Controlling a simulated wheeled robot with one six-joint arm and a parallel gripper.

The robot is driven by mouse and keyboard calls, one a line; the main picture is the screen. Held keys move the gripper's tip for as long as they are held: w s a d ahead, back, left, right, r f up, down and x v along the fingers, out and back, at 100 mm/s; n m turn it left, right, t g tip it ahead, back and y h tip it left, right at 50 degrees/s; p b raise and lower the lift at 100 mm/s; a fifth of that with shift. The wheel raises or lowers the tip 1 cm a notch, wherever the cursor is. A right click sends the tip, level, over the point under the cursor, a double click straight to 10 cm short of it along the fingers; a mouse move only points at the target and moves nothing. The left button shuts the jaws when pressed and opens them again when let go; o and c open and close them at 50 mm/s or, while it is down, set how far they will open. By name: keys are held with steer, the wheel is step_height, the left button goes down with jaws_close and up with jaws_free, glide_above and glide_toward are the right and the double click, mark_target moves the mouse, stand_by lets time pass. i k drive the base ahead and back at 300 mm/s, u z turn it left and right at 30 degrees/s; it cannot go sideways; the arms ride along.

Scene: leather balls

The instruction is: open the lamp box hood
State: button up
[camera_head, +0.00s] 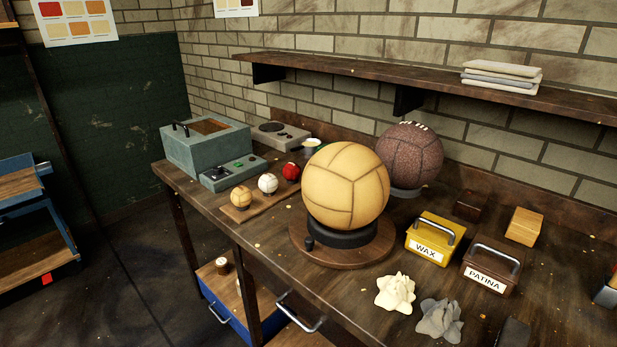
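The lamp box (190,157) is a grey-teal metal box at the far left end of the workbench, by the corner of the room. Its top has a brownish panel (208,126), and a small dark handle (181,128) stands at its left side. The hood appears to be down on the box; no raised lid shows. My gripper is not in view.
A large tan ball (346,185) stands on a round wooden turntable (343,251) mid-bench, a dark ball (410,153) behind it. Small balls on a board (258,207) lie near the panel. WAX (434,238) and PATINA (491,266) boxes stand right. A shelf (420,84) overhangs the bench.

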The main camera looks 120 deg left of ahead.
mark_target(203, 143)
steer(key=u, duration=3.7)
